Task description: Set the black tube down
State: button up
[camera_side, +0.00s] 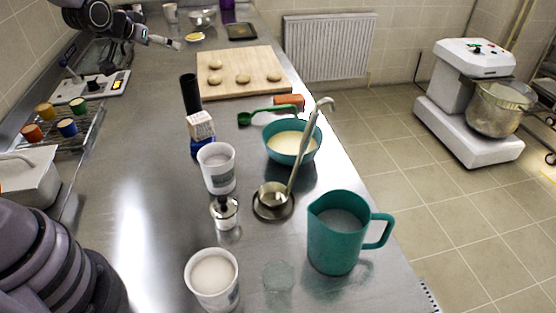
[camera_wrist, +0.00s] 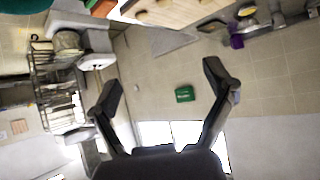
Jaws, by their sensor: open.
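The black tube (camera_side: 190,94) stands upright on the steel counter in the side view, behind a small printed box (camera_side: 201,125). Its lower end is partly hidden by that box. I cannot make it out in the wrist view. My gripper (camera_side: 173,43) is at the far left of the counter in the side view, well beyond the tube and apart from it. In the wrist view my gripper (camera_wrist: 162,88) has its two dark fingers spread wide, with nothing between them.
A wooden board (camera_side: 240,88) with several dough rounds lies behind the tube. A teal bowl (camera_side: 307,155), a ladle (camera_side: 297,160), white cups (camera_side: 216,180) and a teal jug (camera_side: 335,250) stand nearer. A rack (camera_side: 85,135) with colored cups is left. Bare counter lies left of the tube.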

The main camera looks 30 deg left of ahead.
jog(key=s+d+r+m+g+h, duration=0.1)
jog(key=s+d+r, duration=0.3)
jog(key=s, duration=0.3)
jog(key=s+d+r+g, duration=0.1)
jog(key=s+d+r, duration=0.2)
jog(key=s+r, duration=0.25)
jog(key=s+d+m+g+h, duration=0.1)
jog(key=s+d+g, duration=0.2)
jog(key=s, duration=1.4)
jog(key=shift+s+d, duration=0.25)
jog(key=shift+d, duration=0.25)
